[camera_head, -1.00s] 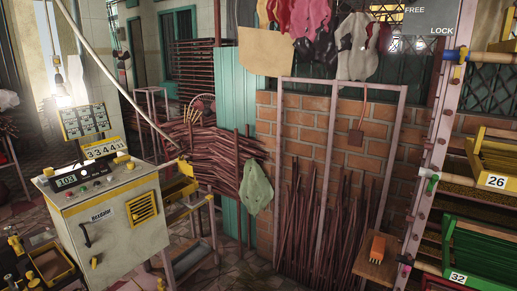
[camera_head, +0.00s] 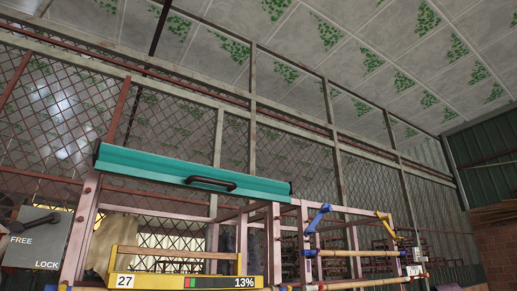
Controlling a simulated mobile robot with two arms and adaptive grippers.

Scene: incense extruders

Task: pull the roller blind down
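A teal bar (camera_head: 150,165), which looks like the roller blind's casing or bottom edge, runs across the top of a pinkish metal rack. A dark curved handle (camera_head: 210,183) is fixed to its front. No blind cloth is clearly seen hanging below the bar. A grey plate marked FREE and LOCK (camera_head: 35,240) is at the lower left, with a dark lever-like part (camera_head: 10,227) beside it. Neither of my grippers is in view.
Below the bar, a yellow frame (camera_head: 180,254) carries the label 27 and a strip display (camera_head: 222,282) reading 13%. A blue clamp (camera_head: 317,219) sits on the rack to the right. Wire mesh (camera_head: 185,130) stands behind, under a tiled ceiling (camera_head: 330,55).

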